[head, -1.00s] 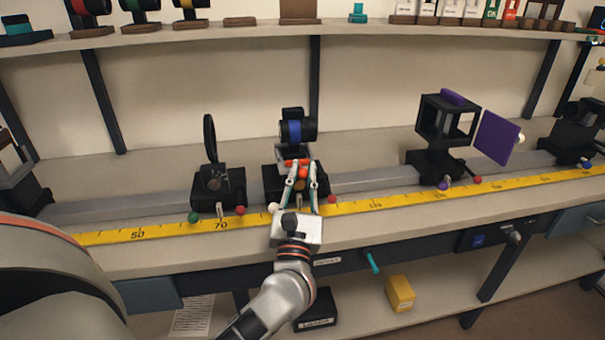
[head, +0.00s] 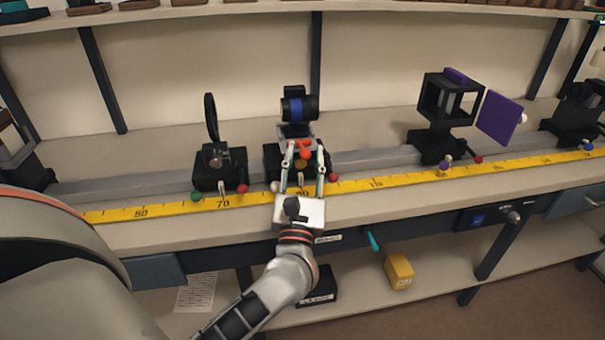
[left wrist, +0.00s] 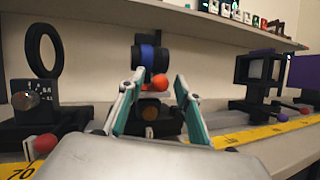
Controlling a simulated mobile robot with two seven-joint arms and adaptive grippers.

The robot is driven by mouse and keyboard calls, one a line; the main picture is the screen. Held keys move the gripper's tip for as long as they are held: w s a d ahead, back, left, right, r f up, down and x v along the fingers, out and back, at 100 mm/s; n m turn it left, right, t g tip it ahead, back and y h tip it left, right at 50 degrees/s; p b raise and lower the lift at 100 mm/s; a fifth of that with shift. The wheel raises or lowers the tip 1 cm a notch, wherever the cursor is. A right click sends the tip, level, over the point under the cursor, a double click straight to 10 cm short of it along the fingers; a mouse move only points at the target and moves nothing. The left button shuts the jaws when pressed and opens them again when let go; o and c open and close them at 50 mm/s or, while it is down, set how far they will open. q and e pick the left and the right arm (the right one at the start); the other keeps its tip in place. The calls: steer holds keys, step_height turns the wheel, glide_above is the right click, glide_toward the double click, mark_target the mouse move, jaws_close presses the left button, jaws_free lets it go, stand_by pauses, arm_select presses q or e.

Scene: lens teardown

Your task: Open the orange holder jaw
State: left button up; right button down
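The holder on the rail carries a black lens barrel with a blue band (head: 296,109). Below the barrel is an orange jaw part with a round orange knob (head: 305,154), which also shows in the left wrist view (left wrist: 160,82). My left gripper (head: 305,150) reaches in from the front. Its two fingers are apart, one on each side of the knob. In the left wrist view the gripper (left wrist: 159,80) shows a gap between its fingertips and the knob; I cannot tell any contact. Part of the holder base is hidden behind the fingers. My right gripper is not in view.
A black cage holder with a purple plate (head: 501,117) stands to the right. A yellow scale (head: 385,179) runs along the front. The rail between holder and cage is clear.

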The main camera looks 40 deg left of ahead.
arm_select(q)
steer(key=v, duration=1.1)
steer(key=shift+s, duration=0.2)
steer(key=shift+d, duration=0.15)
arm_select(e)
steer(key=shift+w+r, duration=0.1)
